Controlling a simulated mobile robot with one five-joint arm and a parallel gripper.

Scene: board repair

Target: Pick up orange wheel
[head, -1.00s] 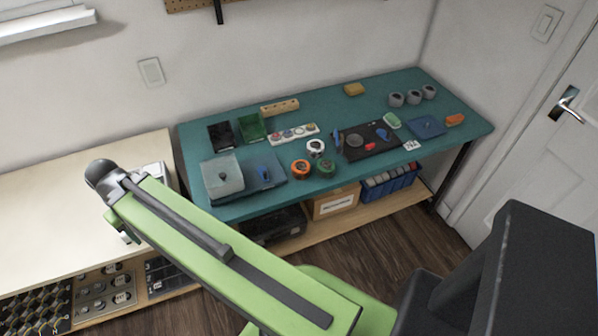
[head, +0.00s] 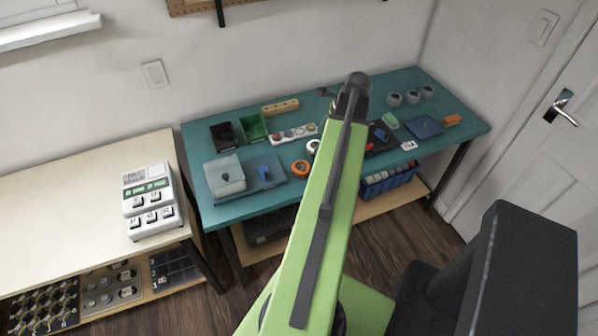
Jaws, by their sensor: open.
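The orange wheel (head: 300,169) lies on the teal workbench top, near its front edge and just left of my raised green arm in the head view. It is a short round piece with a pale centre. A white wheel (head: 313,147) sits just behind it, partly covered by my arm. My gripper cannot be made out; my own arm stands in front of that part of the bench. A small dark part shows left of the arm's top end, too small to identify.
Left of the orange wheel are a blue-grey tray (head: 262,188) and a grey box (head: 224,176). Behind are a green bin (head: 252,127), a black bin (head: 222,135) and a white strip of round parts (head: 293,134). Grey rolls (head: 411,97) stand at the back right. A keypad machine (head: 152,203) sits on the pale bench.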

